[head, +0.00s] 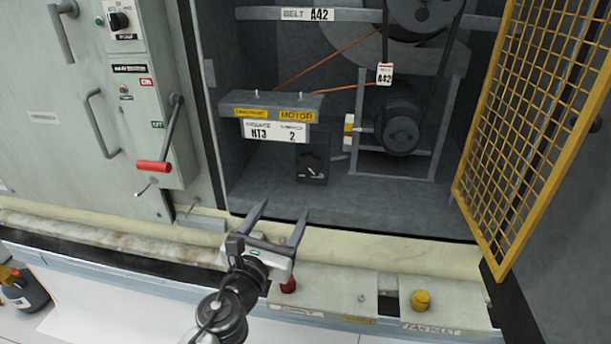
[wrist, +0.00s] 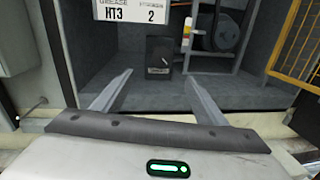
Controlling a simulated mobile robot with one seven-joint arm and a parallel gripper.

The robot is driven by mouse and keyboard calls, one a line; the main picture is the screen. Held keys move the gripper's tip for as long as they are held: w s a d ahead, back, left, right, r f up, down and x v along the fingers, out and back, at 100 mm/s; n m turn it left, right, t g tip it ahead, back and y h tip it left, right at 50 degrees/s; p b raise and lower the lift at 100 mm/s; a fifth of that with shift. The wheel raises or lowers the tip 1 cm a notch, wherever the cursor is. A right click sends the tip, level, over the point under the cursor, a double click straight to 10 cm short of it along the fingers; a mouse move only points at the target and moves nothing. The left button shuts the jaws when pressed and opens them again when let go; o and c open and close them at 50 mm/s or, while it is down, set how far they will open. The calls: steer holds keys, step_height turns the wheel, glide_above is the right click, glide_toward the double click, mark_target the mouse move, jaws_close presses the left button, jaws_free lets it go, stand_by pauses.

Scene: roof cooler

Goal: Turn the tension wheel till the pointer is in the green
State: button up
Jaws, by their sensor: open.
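My gripper (head: 284,210) is open and empty, low in front of the open bay. Its fingers also show in the wrist view (wrist: 159,76), spread toward the bay. A small upright coloured strip (head: 349,130) stands left of the motor (head: 402,118); in the wrist view the strip (wrist: 187,33) shows colour bands. Its pointer is too small to read. No tension wheel can be made out for sure. The gripper is apart from all of these.
A yellow mesh door (head: 538,125) stands open at the right. A black box (head: 312,168) sits under the HT3 plate (head: 272,131). A red-handled lever (head: 154,166) projects at left. The bay floor (head: 390,200) is mostly clear.

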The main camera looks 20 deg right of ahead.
mark_target(308, 168)
steer(key=b+x, duration=0.2)
steer(key=x, duration=1.5)
steer(key=shift+d+f+b, duration=0.1)
steer(key=shift+b, duration=0.3)
steer(key=c, duration=1)
